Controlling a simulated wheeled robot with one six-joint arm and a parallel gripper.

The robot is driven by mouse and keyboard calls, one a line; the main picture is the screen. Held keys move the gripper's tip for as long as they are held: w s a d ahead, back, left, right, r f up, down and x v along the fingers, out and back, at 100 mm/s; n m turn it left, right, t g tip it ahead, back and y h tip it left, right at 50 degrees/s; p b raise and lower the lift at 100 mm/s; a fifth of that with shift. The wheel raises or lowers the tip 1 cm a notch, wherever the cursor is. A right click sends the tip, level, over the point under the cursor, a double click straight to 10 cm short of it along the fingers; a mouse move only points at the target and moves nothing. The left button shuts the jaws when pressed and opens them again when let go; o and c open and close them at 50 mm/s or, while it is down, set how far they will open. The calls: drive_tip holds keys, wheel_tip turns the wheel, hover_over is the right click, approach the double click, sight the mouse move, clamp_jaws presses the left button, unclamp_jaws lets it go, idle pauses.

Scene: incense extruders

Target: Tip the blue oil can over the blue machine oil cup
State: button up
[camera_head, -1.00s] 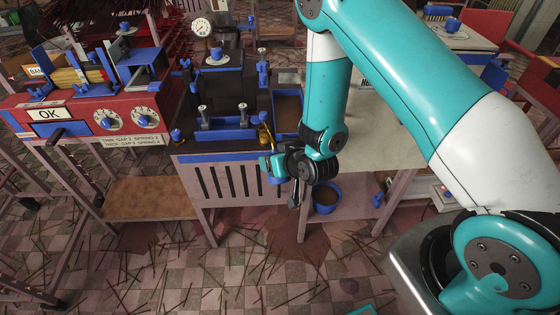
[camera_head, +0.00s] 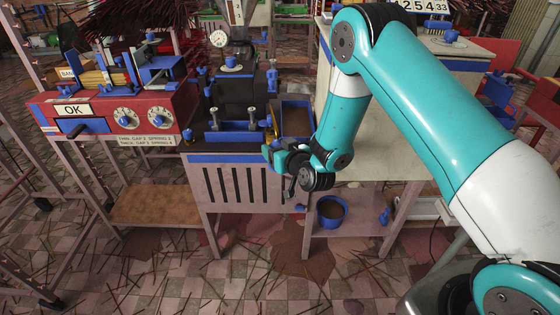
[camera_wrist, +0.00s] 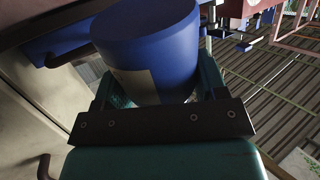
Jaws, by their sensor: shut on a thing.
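My gripper (camera_head: 270,153) is at the front right corner of the dark machine with blue parts (camera_head: 240,95). In the wrist view, its two green fingers (camera_wrist: 155,88) are shut on the blue oil can (camera_wrist: 150,45), a wide blue cylinder with a beige label patch. In the head view the can is mostly hidden by my gripper. A thin brass-coloured piece (camera_head: 269,127) shows just above the gripper; I cannot tell whether it belongs to the can.
A red machine (camera_head: 110,112) with an OK sign stands at the left. A blue-rimmed tray (camera_head: 294,121) of brown material lies beside the dark machine. A blue bucket (camera_head: 331,212) sits on the low shelf. A pale table (camera_head: 375,160) stands at the right. Sticks litter the floor.

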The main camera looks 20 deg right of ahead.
drive_tip(key=shift+w+t+b, duration=0.85)
drive_tip(key=shift+t+b, duration=0.15)
drive_tip(key=shift+b, duration=3.45)
drive_tip(key=shift+w+d+r+n+t+b, duration=0.1)
drive_tip(key=shift+w+r+n+t+b, duration=0.2)
drive_tip(key=shift+b, duration=0.85)
drive_tip(key=shift+r, duration=0.15)
drive_tip(key=shift+s, duration=0.1)
drive_tip(key=s+d+f+m+h, duration=0.25)
drive_tip(key=s+d+f, duration=0.35)
drive_tip(key=d, duration=0.4)
wheel_tip(320, 180, up, 22)
drive_tip(key=p, duration=2)
drive_tip(key=shift+s+h+p, duration=0.3)
drive_tip(key=shift+h+p, duration=0.05)
drive_tip(key=shift+p, duration=0.05)
drive_tip(key=shift+a+f, duration=0.1)
